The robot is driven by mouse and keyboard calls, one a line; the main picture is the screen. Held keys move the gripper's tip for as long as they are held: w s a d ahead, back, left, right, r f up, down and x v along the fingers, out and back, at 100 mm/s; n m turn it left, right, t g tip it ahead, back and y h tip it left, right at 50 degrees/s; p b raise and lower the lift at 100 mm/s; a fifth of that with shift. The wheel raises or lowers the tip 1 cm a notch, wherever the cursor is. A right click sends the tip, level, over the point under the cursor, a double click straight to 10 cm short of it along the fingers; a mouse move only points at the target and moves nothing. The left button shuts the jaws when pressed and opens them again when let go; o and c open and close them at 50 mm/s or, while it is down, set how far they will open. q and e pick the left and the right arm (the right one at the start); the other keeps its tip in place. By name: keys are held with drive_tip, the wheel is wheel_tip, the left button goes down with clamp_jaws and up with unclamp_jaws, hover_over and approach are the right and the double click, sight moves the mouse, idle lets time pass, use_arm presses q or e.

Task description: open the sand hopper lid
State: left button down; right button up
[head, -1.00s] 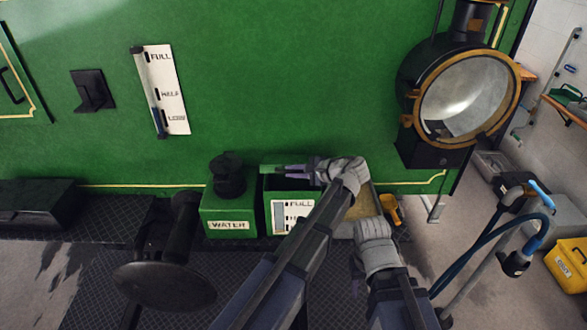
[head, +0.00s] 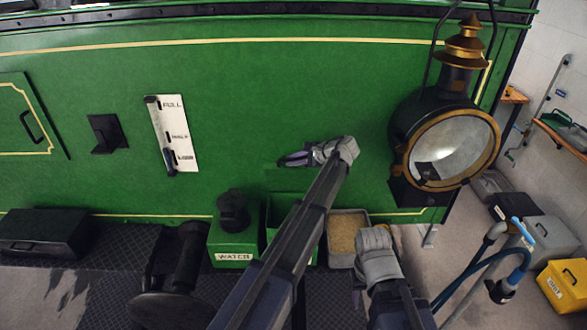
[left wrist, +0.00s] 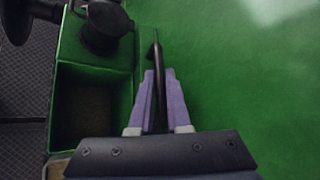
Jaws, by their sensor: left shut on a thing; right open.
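The green sand hopper (head: 276,222) stands beside the water box against the tram side. In the left wrist view, its open top (left wrist: 85,110) shows a dark inside. The hopper lid (head: 285,181) stands raised near the tram side; it is seen edge-on as a thin dark strip in the left wrist view (left wrist: 156,62). My left gripper (head: 284,160) is shut on the lid's edge, with its purple fingers on both sides of it. My right gripper (head: 357,297) is low at the right, apart from the hopper; its fingers are mostly hidden by its wrist.
The water box (head: 233,245) with a black cap stands left of the hopper. A grey bin of sand (head: 347,232) is right of it. A large lamp (head: 450,145) juts out at the right. A black round buffer (head: 170,305) stands in front at left.

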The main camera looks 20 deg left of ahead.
use_arm(q)
drive_tip(key=shift+w+a+r+p, duration=0.1)
drive_tip(key=shift+w+a+r, duration=0.05)
drive_tip(key=shift+w, duration=0.4)
drive_tip(key=shift+w+a+r+p, duration=0.1)
drive_tip(key=shift+w+a+r, duration=0.1)
drive_tip(key=shift+w, duration=0.3)
drive_tip(key=shift+w+a+r+p, duration=0.1)
drive_tip(key=shift+w+r, duration=0.05)
drive_tip(key=shift+w, duration=0.4)
drive_tip(key=c, duration=0.9)
unclamp_jaws()
drive_tip(key=shift+s+d+r, duration=0.1)
